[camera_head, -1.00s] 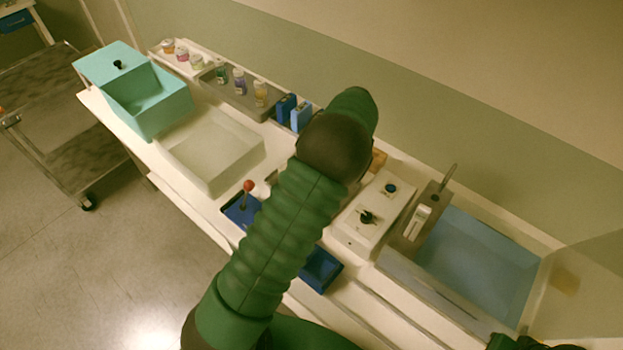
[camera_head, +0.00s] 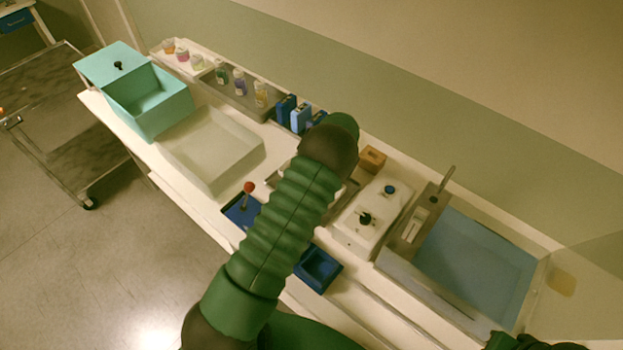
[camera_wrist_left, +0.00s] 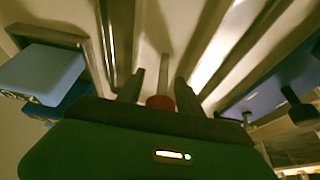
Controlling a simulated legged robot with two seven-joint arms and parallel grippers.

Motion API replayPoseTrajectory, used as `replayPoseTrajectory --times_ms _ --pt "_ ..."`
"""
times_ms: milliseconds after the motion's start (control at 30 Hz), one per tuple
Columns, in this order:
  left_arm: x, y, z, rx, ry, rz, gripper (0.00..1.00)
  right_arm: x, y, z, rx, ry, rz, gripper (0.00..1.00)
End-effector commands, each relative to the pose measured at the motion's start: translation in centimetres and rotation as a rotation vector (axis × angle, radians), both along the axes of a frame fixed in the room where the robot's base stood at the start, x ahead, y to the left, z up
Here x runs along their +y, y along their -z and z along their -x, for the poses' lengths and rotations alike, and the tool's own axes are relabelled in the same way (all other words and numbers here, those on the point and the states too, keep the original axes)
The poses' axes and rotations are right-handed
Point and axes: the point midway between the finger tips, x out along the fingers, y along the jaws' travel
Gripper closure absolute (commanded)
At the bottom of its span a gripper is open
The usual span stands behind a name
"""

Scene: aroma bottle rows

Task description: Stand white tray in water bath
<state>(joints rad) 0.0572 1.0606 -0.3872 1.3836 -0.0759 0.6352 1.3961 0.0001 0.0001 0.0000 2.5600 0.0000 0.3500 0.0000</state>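A shallow off-white tray (camera_head: 212,152) lies flat on the counter at left of centre in the head view. The water bath (camera_head: 420,268), a metal-rimmed basin with blue water, is at the right, far from that tray. My left arm crosses the middle and hides its gripper in the head view. In the left wrist view my left gripper (camera_wrist_left: 161,84) has its two fingers either side of a red piece (camera_wrist_left: 160,102) with a pale rod beyond it. I cannot tell whether the fingers grip it. My right gripper is not visible; only dark green parts show at the lower right corner.
A teal box (camera_head: 150,105) stands left of the off-white tray. Bottles stand in a grey rack (camera_head: 238,95) behind. Blue boxes (camera_head: 293,113), a red-topped lever (camera_head: 249,187), a blue dish (camera_head: 318,268), a wooden block (camera_head: 373,158) and a white knobbed unit (camera_head: 368,222) crowd the middle.

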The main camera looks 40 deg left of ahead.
Motion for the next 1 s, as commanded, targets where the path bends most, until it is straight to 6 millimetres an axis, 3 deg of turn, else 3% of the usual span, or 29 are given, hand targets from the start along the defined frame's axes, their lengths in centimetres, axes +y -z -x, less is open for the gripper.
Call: replayPoseTrajectory --times_ms 33,300,733,867,1000 --pt "0.0 0.0 0.0 0.000 0.000 0.000 0.65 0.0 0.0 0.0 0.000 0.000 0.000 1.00" --pt "0.0 0.0 0.0 0.001 0.000 0.000 1.00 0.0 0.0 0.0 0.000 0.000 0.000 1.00" --pt "0.0 -0.5 -0.1 -0.001 0.000 -0.001 1.00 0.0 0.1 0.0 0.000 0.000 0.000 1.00" --pt "0.0 -2.7 -0.1 -0.004 0.001 -0.001 1.00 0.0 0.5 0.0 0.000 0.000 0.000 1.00" --pt "0.0 -6.3 -0.1 -0.005 0.001 -0.002 1.00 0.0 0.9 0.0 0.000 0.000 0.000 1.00"
